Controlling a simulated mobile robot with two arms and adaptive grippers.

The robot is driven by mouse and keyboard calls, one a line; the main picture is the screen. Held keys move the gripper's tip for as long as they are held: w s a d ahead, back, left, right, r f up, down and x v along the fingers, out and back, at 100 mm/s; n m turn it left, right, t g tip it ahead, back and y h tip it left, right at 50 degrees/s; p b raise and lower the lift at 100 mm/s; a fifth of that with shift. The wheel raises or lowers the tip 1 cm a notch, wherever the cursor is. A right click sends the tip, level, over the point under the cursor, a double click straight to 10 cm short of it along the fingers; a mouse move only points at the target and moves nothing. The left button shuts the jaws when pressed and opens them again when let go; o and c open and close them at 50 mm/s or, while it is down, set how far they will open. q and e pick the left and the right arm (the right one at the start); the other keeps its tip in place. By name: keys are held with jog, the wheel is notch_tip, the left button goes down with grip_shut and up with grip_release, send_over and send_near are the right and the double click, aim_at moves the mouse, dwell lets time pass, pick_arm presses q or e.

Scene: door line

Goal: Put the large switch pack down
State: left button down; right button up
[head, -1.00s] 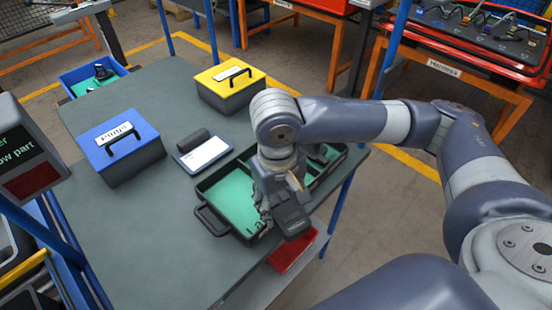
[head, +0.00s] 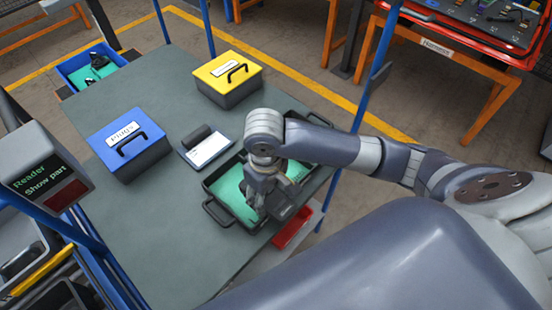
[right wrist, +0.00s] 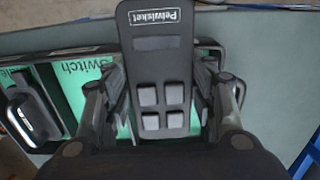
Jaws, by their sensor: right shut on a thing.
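My right gripper (head: 268,205) is shut on the large switch pack (head: 291,222), a dark grey panel. In the right wrist view the pack (right wrist: 155,60) shows a "Pelwisket" label and pale square buttons, with the gripper's fingers (right wrist: 160,105) on both sides of it. The pack is over the front part of a black tray (head: 230,190) with a green floor. In the right wrist view the tray's green floor (right wrist: 78,82) bears the word "Switch", partly hidden by the pack and a finger. I cannot tell whether the pack touches the tray. My left gripper is out of view.
The tray stands on a grey-green table (head: 175,225) near its right edge. A blue box (head: 130,150), a yellow-lidded box (head: 230,82) and a white card stand (head: 207,150) are behind and left. The table's left front is clear.

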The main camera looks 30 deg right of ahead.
jog(key=w+d, duration=0.2)
jog(key=w, duration=0.1)
jog(key=w+d+p, duration=0.1)
jog(key=w+d, duration=0.2)
jog(key=w+d+f+p, duration=0.1)
jog(key=w+d, duration=0.1)
jog(key=w, duration=0.1)
jog(key=shift+w+d, duration=0.15)
jog(key=shift+w, duration=0.25)
jog(key=shift+w+d+p, duration=0.3)
jog(key=shift+w+d, duration=0.2)
jog(key=shift+w, duration=0.2)
jog(key=shift+d+f, duration=0.1)
jog(key=shift+f, duration=0.3)
notch_tip(320, 180, down, 2)
jog(key=shift+w+f+p, duration=0.1)
jog(key=shift+f+p, duration=0.1)
jog(key=shift+p, duration=0.45)
jog(key=shift+f, duration=0.3)
jog(key=shift+f, duration=0.1)
jog(key=o, duration=0.9)
jog(key=shift+c, duration=0.2)
